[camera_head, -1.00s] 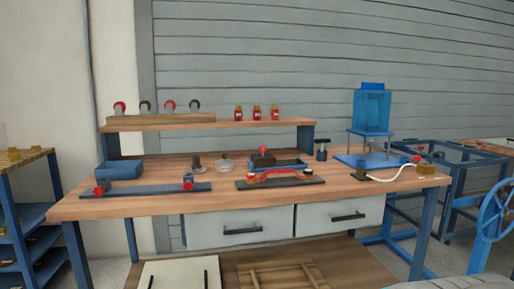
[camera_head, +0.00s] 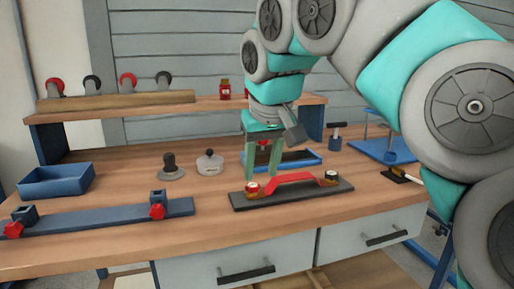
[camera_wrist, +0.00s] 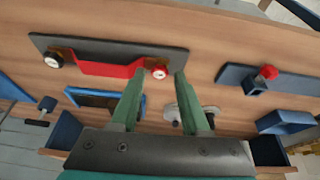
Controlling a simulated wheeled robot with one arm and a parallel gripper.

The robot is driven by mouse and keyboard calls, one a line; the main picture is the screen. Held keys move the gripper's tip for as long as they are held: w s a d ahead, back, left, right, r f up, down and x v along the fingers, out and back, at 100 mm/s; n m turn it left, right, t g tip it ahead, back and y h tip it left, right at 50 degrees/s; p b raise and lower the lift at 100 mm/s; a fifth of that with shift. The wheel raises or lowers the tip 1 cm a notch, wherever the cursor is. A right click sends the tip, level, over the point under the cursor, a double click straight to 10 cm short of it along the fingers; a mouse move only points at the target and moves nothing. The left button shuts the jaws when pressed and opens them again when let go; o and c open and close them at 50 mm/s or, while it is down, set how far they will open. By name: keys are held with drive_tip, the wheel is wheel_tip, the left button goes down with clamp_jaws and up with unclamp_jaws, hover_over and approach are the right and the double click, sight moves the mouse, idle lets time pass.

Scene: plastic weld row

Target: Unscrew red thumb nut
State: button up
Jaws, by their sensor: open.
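The red thumb nut (camera_head: 253,187), with a pale top, sits at the left end of a red bracket (camera_head: 292,178) on a dark plate (camera_head: 236,201). A black nut with a pale top (camera_head: 331,176) is at the bracket's right end. In the wrist view the red nut (camera_wrist: 159,72) appears between my fingertips, and the black nut (camera_wrist: 53,59) is at left. My gripper (camera_head: 261,176) points down, open and empty, over the red nut's end of the plate. I cannot tell whether the fingers reach down around the nut.
A blue rail (camera_head: 100,216) with red-knobbed clamps lies to the left. A lidded grey pot (camera_head: 209,163) and a dark knobbed piece (camera_head: 171,168) stand behind. The bench front is clear.

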sight(252, 187)
drive_tip(key=shift+w+a+f, duration=0.25)
drive_tip(key=shift+w+f, duration=0.6)
drive_tip(key=shift+f, duration=0.1)
drive_tip(key=shift+w+a+f, duration=0.3)
drive_tip(key=shift+w+f, duration=0.55)
drive_tip(key=shift+f, duration=0.15)
drive_tip(key=shift+w+a+f, duration=0.25)
drive_tip(key=shift+w+f, duration=0.6)
drive_tip(key=shift+f, duration=0.1)
drive_tip(key=shift+c, duration=0.3)
